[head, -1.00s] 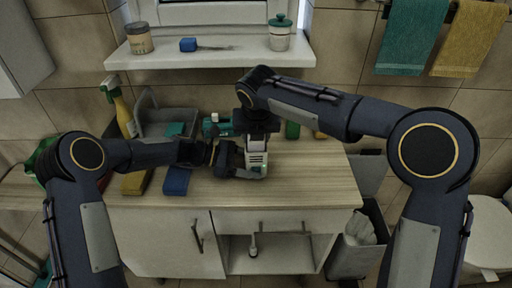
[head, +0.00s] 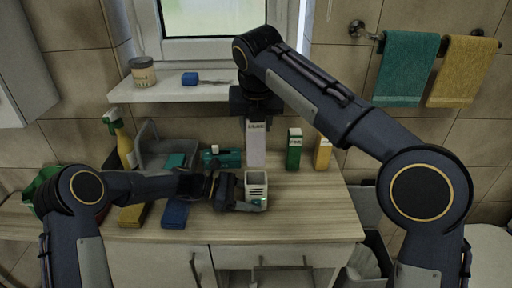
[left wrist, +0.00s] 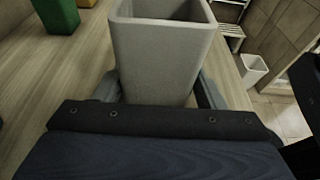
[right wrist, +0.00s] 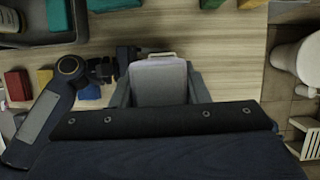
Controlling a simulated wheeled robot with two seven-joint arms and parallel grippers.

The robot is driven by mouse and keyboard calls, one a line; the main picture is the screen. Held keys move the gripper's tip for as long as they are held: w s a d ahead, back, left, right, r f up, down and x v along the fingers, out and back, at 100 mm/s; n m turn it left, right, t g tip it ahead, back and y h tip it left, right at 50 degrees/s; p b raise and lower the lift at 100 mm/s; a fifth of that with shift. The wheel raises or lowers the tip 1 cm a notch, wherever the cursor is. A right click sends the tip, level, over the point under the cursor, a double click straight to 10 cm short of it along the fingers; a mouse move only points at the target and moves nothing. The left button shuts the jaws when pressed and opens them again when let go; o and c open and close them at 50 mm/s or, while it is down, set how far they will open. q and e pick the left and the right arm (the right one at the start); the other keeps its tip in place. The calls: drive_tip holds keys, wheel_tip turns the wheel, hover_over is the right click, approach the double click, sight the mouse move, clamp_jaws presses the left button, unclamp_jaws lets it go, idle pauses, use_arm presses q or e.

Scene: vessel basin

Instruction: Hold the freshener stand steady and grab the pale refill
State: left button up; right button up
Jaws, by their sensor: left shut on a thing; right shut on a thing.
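The freshener stand (head: 256,184) is a pale, open-topped holder with slots in its front, upright on the wooden counter. My left gripper (head: 240,200) is shut on it low down; the left wrist view shows the stand (left wrist: 158,62) between the fingers, with its top opening empty in the head view. The pale refill (head: 256,145) is a light lilac-grey box with a printed label, upright above the stand. My right gripper (head: 256,112) is shut on its upper end. In the right wrist view the refill (right wrist: 158,85) sits between the fingers.
A green box (head: 294,149) and a yellow box (head: 323,153) stand to the right on the counter (head: 310,205). A grey caddy (head: 165,145), a spray bottle (head: 122,140) and sponges stand left. A shelf (head: 165,92) is above.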

drive_tip(key=shift+r, duration=2)
use_arm(q)
drive_tip(key=o, duration=0.8)
drive_tip(key=shift+o, duration=0.2)
